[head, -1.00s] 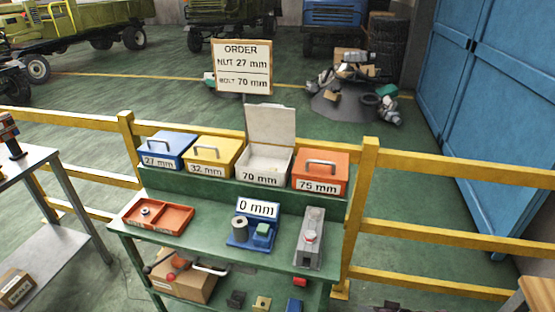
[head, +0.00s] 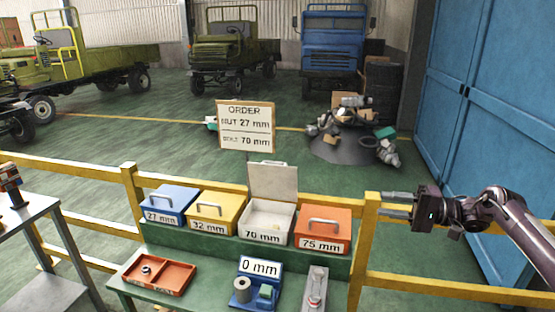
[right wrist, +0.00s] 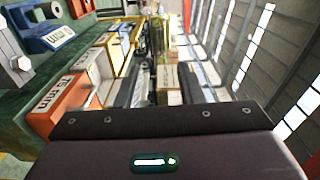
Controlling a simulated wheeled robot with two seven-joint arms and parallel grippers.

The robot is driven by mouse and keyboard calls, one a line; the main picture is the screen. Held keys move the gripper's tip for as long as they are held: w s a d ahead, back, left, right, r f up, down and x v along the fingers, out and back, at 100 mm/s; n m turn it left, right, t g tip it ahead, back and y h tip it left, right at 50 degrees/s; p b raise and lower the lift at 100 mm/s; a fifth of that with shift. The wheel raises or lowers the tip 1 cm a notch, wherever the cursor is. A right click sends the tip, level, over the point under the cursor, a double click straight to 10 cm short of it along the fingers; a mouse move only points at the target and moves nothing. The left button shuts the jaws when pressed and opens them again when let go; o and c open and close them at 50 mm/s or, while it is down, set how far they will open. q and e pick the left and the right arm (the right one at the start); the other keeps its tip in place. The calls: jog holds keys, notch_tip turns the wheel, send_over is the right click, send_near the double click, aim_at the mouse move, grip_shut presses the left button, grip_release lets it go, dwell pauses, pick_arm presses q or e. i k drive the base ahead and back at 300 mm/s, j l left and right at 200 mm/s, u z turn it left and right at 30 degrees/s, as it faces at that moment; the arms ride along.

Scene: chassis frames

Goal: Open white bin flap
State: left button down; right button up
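The white bin (head: 268,233), labelled 70 mm, stands on the raised green shelf between the yellow and orange bins. Its flap (head: 273,181) stands upright at the back, so the bin is open; its inside looks pale, and I cannot make out its contents. My right gripper (head: 394,204) is right of the orange bin, near the yellow rail post, pointing left. Its two fingers are apart with nothing between them. It touches neither the white bin nor the flap. My left gripper is not in view.
Blue (head: 169,205), yellow (head: 212,212) and orange (head: 318,231) bins with handles flank the white one. An order sign (head: 245,126) stands behind. A red tray (head: 160,274) and a 0 mm gauge (head: 258,275) sit on the lower bench. A yellow rail (head: 470,220) runs alongside.

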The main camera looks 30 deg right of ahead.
aim_at(272, 179)
jog(key=i, duration=1.4)
